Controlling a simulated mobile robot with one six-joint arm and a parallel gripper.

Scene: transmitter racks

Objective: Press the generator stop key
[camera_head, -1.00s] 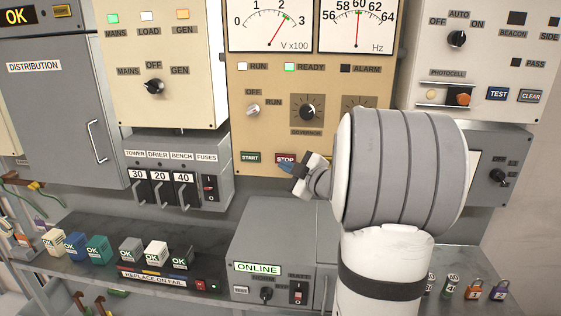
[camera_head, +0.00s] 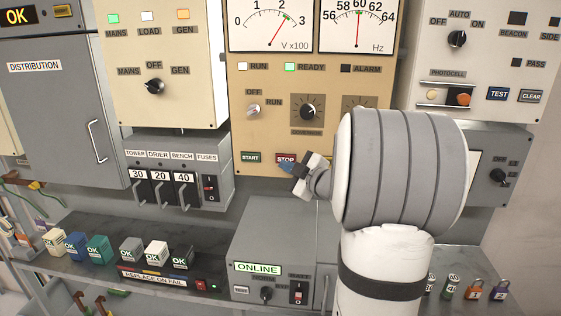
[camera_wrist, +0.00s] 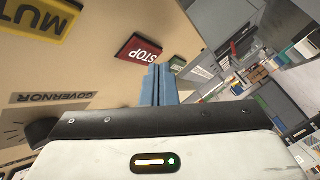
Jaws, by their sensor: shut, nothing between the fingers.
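The red generator stop key (camera_head: 285,158) is on the lower part of the tan generator panel, right of the green START key (camera_head: 251,157). My gripper (camera_head: 287,169) is shut and empty, with its blue fingertips at the lower edge of the stop key. In the wrist view the stop key (camera_wrist: 139,48) shows its STOP label beside the tips of my blue fingers (camera_wrist: 159,76); the green start key (camera_wrist: 177,64) is on their other side. I cannot tell whether the fingertips touch the stop key.
A governor knob (camera_head: 307,111) and a RUN switch (camera_head: 253,110) sit above the keys. The READY light (camera_head: 290,67) is green and RUN is white. Below is a grey box with an ONLINE display (camera_head: 258,268). In the wrist view a yellow MUTE key (camera_wrist: 40,25) is at the upper left.

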